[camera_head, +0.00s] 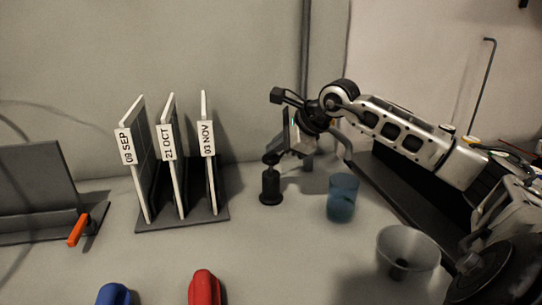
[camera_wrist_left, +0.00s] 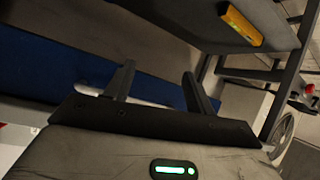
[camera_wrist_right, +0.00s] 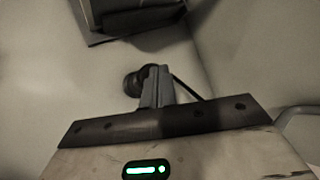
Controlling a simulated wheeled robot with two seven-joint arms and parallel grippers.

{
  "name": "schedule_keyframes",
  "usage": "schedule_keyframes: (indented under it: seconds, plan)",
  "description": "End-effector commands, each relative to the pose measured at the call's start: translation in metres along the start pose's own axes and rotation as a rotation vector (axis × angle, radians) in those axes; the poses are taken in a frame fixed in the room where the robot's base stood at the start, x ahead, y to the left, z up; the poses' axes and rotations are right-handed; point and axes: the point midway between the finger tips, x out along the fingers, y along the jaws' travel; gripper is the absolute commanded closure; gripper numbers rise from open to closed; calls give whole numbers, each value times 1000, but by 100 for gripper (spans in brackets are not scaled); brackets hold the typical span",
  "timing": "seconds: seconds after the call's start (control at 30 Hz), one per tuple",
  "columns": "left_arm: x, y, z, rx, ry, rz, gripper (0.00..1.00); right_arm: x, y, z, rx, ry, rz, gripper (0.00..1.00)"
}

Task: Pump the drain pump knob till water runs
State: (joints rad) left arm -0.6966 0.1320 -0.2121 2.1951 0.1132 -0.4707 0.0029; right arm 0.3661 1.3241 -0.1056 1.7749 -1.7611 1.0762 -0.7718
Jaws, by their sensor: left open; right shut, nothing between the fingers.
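The black pump knob (camera_head: 270,187) stands upright on the bench, right of the card rack. My right gripper (camera_head: 273,157) is shut and empty, with its fingertips at the top of the knob; I cannot tell whether they touch. In the right wrist view the shut fingers (camera_wrist_right: 156,78) partly cover a round black part (camera_wrist_right: 133,83), which looks like the knob. A grey curved pipe (camera_head: 343,143) comes down behind the blue cup (camera_head: 342,198). I see no running water. My left gripper (camera_wrist_left: 159,82) is open and empty in the left wrist view, and out of the head view.
A rack (camera_head: 182,222) holds upright panels with date labels. A grey stand with an orange lever (camera_head: 77,230) is at the left. A grey funnel-like bowl (camera_head: 408,252) is at front right. Red (camera_head: 204,288) and blue (camera_head: 114,294) objects sit at the front edge.

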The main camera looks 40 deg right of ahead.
Motion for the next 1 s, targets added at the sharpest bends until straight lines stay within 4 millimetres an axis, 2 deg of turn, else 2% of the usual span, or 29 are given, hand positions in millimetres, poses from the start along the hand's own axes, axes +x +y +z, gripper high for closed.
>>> schedule_keyframes:
  seconds: [1.0]
  plan:
    - [7, -2, 11, 0, -1, 0, 45, 10, 8, -8, 1, 3, 4, 100]
